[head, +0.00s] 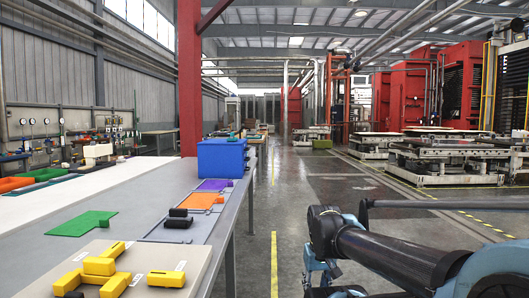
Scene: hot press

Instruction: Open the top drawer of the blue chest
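The blue chest (222,160) is a small box standing on the grey workbench, left of the picture's centre. Its top is a little darker than its sides. The view is too small to make out a drawer front or a handle, so I cannot tell whether the top drawer is open or shut. My arm (385,255) shows at the lower right, over the floor and well apart from the chest. My gripper cannot be made out in this view.
The workbench (150,185) runs along the left, with purple (213,185), orange (201,202) and green (82,223) plates and yellow blocks (100,266) on it. A red column (190,80) rises behind it. The floor aisle (290,190) right of the bench is clear.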

